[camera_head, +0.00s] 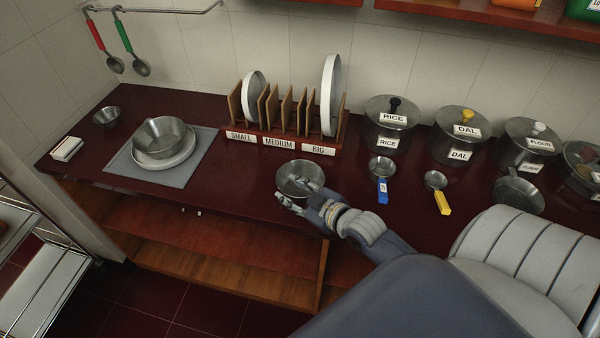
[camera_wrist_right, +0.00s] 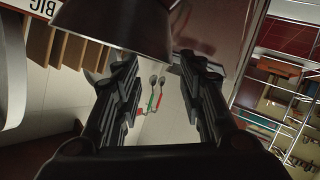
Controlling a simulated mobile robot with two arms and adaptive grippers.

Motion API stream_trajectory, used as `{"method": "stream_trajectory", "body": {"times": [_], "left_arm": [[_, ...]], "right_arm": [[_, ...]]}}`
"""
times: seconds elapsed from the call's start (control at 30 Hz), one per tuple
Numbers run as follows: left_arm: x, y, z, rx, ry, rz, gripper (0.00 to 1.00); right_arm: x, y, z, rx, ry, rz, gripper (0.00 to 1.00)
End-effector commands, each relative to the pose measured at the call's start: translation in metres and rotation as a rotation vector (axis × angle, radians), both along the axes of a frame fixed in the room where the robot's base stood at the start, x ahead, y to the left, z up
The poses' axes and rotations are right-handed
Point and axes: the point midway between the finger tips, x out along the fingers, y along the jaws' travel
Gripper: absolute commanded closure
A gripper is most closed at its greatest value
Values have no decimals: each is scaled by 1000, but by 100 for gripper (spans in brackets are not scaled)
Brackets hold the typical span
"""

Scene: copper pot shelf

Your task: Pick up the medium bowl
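The medium bowl (camera_head: 298,174) is a round metal bowl upright on the dark red counter, in front of the plate rack. My right gripper (camera_head: 299,198) is at its near side, with the fingers close to the rim. In the right wrist view the bowl (camera_wrist_right: 115,32) fills the top centre. The right gripper (camera_wrist_right: 157,66) shows two fingers spread apart there, with the bowl just past their tips. I cannot tell whether a finger touches it. My left gripper is not in view.
The rack (camera_head: 278,143) has labels SMALL, MEDIUM and BIG and holds plates. A larger bowl (camera_head: 160,134) sits on a plate on a grey mat (camera_head: 195,165). A small bowl (camera_head: 107,117) stands at the left. Pots (camera_head: 390,124) and ladles (camera_head: 382,168) are to the right.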

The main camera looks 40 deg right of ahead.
Motion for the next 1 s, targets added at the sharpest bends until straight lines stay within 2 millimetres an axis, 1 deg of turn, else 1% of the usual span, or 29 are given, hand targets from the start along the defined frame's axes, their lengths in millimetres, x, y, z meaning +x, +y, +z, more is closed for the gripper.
{"method": "stream_trajectory", "body": {"times": [0.17, 0.3, 0.43, 0.57, 0.77, 0.87, 0.9, 0.93, 1.0], "left_arm": [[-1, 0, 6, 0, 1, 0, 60], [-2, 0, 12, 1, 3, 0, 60], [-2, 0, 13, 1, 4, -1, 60], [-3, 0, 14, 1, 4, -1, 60], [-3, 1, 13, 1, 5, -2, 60], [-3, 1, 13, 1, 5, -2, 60], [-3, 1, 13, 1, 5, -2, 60], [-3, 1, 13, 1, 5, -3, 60], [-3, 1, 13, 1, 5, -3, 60]], "right_arm": [[12, 2, -5, 0, -1, 0, 63], [28, 4, -15, 2, 0, -1, 63], [41, 5, -21, 0, 0, 0, 63], [47, 6, -25, -1, 1, 1, 63], [47, 6, -25, -1, 1, 1, 63], [46, 6, -25, -1, 1, 1, 83], [46, 6, -25, -1, 1, 1, 92], [46, 6, -25, -1, 1, 1, 99], [46, 6, -25, -1, 1, 1, 100]]}}
